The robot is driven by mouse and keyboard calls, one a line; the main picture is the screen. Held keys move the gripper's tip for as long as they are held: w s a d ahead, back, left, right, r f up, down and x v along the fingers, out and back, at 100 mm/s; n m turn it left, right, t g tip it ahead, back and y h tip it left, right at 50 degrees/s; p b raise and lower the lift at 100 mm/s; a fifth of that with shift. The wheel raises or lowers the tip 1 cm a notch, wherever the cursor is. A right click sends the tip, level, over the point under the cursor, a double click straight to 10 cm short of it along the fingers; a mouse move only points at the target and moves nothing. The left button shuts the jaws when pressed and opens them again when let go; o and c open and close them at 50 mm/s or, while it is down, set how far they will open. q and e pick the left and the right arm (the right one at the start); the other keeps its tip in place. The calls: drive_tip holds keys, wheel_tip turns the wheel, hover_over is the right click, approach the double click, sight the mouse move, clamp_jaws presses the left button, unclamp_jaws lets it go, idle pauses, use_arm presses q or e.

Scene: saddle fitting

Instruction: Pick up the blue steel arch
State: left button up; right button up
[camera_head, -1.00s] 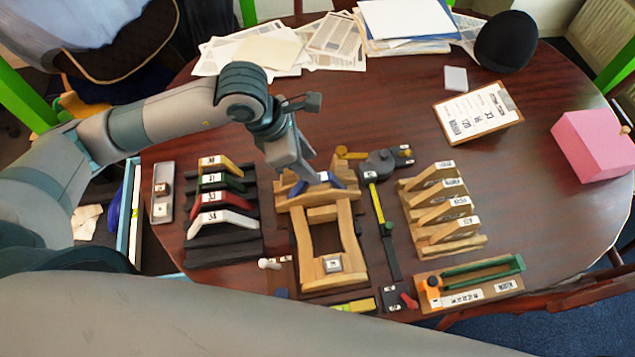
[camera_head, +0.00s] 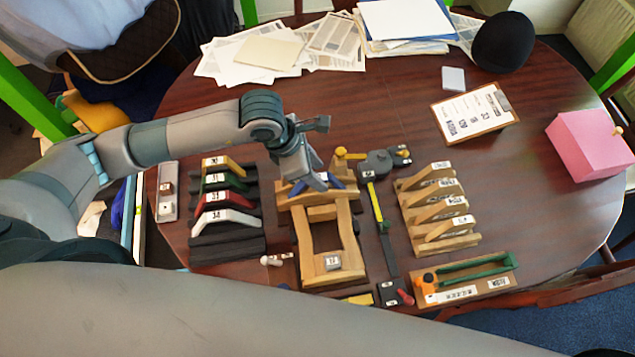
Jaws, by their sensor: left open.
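The blue steel arch (camera_head: 335,181) lies across the far end of a wooden saddle-shaped frame (camera_head: 300,235). Part of the arch is hidden behind my left gripper. My left gripper (camera_head: 309,186) comes in from the left and points down at the arch, with its fingertips at or just above it. Its jaws are open; I cannot tell whether they touch the arch. My right gripper is not in view.
A black rack (camera_head: 226,246) of coloured, numbered arches stands left of the frame. A measuring tool (camera_head: 382,225) and a rack of wooden templates (camera_head: 446,240) stand to the right. A clipboard (camera_head: 472,113), papers and a pink box (camera_head: 588,146) lie farther out.

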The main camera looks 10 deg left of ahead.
use_arm(q)
drive_tip(key=shift+c, duration=0.6)
clamp_jaws()
drive_tip(key=shift+r, duration=0.15)
drive_tip(key=shift+r+b, duration=0.5)
wheel_tip(320, 180, up, 2)
drive_tip(key=shift+w+r+b, duration=0.1)
drive_tip(key=shift+r+b, duration=0.1)
drive_tip(key=shift+b, duration=0.55)
drive_tip(key=s+d+r+b, duration=0.3)
drive_tip(key=s+d+r, duration=0.4)
drive_tip(key=d, duration=0.2)
drive_tip(key=shift+s+r+b, duration=0.2)
drive_tip(key=shift+s+b, duration=0.15)
drive_tip(key=shift+s, duration=0.05)
drive_tip(key=shift+a, duration=0.15)
